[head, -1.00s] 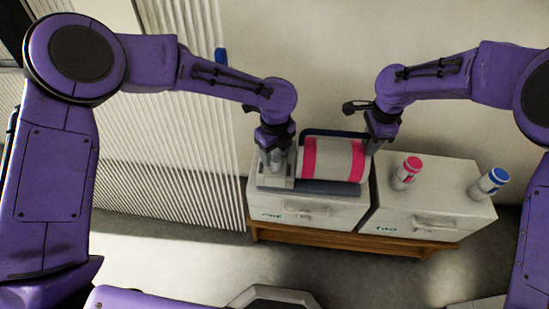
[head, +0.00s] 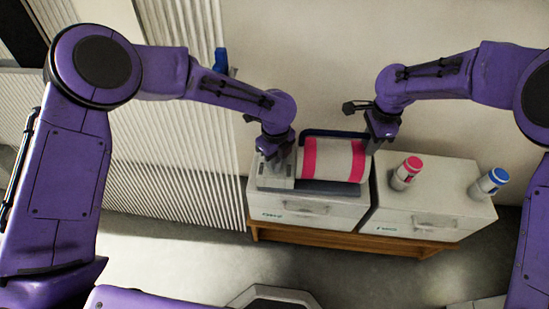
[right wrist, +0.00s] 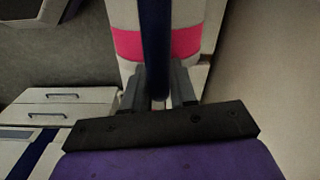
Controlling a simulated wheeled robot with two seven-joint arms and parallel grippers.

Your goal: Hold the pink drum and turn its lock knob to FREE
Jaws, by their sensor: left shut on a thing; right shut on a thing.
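The drum (head: 333,159), pale with two pink bands, lies sideways in a grey stand (head: 330,188) on the left white cabinet. Its pink band shows in the right wrist view (right wrist: 128,45). My left gripper (head: 276,156) is at the stand's grey left end block (head: 274,183), shut on what appears to be the lock knob, which the gripper hides. The FREE mark cannot be read. My right gripper (head: 377,145) is at the drum's right end. The right wrist view shows its fingers (right wrist: 158,88) shut around a dark blue bar (right wrist: 155,40) running along the drum.
A pink-capped bottle (head: 406,172) and a blue-capped bottle (head: 490,182) stand on the right white cabinet (head: 440,190). Both cabinets rest on a wooden bench (head: 340,238). A wall is close behind, with a ribbed panel (head: 170,190) at left.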

